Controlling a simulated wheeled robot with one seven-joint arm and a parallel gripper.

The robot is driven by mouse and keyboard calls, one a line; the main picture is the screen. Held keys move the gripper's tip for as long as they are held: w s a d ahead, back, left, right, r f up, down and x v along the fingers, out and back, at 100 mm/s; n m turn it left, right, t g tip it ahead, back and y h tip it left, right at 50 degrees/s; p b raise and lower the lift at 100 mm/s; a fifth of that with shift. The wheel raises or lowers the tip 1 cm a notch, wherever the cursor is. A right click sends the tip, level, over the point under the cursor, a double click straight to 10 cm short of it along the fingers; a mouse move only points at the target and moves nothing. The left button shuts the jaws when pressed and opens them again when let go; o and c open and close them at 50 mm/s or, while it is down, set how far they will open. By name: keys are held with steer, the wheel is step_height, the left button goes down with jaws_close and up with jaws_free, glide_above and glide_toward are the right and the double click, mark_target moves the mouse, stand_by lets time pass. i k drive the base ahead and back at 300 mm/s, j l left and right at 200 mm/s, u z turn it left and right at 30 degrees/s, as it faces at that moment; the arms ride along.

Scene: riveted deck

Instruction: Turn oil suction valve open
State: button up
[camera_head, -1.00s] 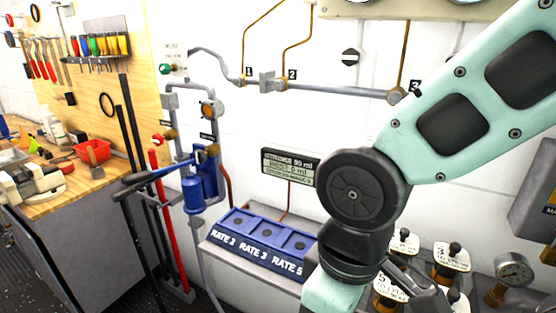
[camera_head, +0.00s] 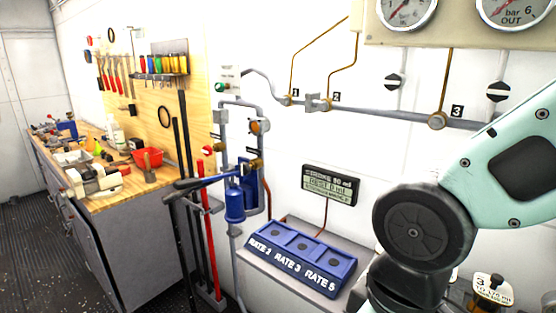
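Small valves sit on the grey pipework on the white wall, left of the middle. One has a red handle (camera_head: 207,150), one is a round orange-brown fitting (camera_head: 260,127), and one is brass (camera_head: 256,163) above the blue hand pump (camera_head: 236,203). Small dark labels sit by them, too small to read, so I cannot tell which is the oil suction valve. My arm shows at the right, well apart from these valves. My gripper is out of the frame.
A blue tray (camera_head: 262,245) marked RATE 2, RATE 3 and RATE 5 stands on a grey ledge, under a small display (camera_head: 330,185). A wooden-topped workbench (camera_head: 130,187) stands left. Dark floor (camera_head: 40,250) is clear at lower left.

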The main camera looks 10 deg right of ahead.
mark_target(207, 151)
steer(key=i+j, duration=0.35)
steer(key=i+j+z, duration=0.1)
steer(key=i+j, duration=0.2)
steer(key=j, duration=0.15)
steer(key=i+j, duration=0.3)
steer(key=j, duration=0.15)
steer(key=i+j+z, duration=0.1)
steer(key=i+j, duration=0.55)
steer(key=j, duration=0.25)
steer(key=i+j+z, duration=0.1)
steer(key=i+j, duration=0.2)
steer(key=j, duration=0.15)
